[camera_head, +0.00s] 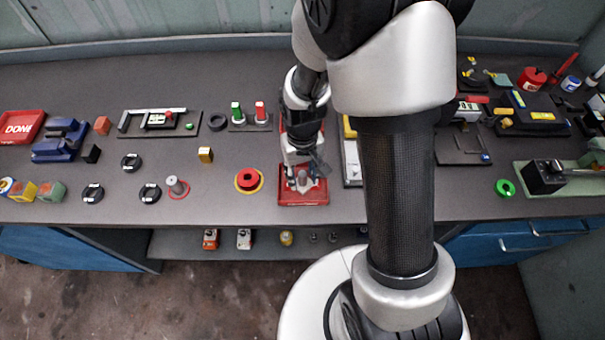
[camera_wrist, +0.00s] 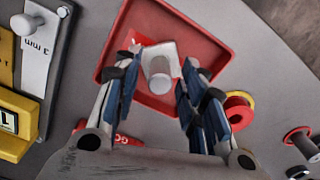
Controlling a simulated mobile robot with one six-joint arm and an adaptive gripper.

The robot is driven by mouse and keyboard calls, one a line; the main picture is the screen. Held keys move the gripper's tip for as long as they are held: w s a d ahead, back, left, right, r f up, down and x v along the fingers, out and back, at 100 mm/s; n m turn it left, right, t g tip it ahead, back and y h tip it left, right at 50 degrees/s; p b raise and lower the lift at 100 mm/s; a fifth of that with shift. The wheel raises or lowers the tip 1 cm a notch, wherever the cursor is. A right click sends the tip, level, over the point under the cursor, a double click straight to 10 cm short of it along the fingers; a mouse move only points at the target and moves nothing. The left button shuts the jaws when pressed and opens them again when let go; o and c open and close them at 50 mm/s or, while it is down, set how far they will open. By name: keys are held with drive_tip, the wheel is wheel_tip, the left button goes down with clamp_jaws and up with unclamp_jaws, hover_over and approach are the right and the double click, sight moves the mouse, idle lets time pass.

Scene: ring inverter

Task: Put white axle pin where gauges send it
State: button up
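The white axle pin (camera_wrist: 160,76) stands in a red tray (camera_wrist: 108,62), over a white patch on the tray floor, in the wrist view. My gripper (camera_wrist: 161,70) is open, with one finger on each side of the pin and a gap visible on both sides. In the head view my gripper (camera_head: 304,170) points down over the red tray (camera_head: 303,199) at the table's front edge. The tray lettering is partly hidden; "GO" shows. A second white knob or pin (camera_wrist: 24,23) sits by a plate marked "3 mm" (camera_wrist: 38,48).
A red button on a yellow ring (camera_head: 248,180) stands left of the tray. A yellow-and-white gauge fixture (camera_head: 350,160) stands close on its right. Black rings and a pin on a red-edged base (camera_head: 176,188) lie farther left. A red DONE plate (camera_head: 20,127) is at far left.

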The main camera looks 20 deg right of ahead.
wheel_tip(320, 180, up, 11)
drive_tip(key=p, duration=0.3)
wheel_tip(320, 180, up, 12)
drive_tip(key=t, duration=0.2)
hover_over(303, 173)
drive_tip(key=s, duration=0.6)
drive_tip(key=s+r+t, duration=0.2)
drive_tip(key=s+r, duration=0.4)
drive_tip(key=s, duration=0.3)
drive_tip(key=shift+s+t, duration=0.15)
drive_tip(key=shift+t, duration=0.15)
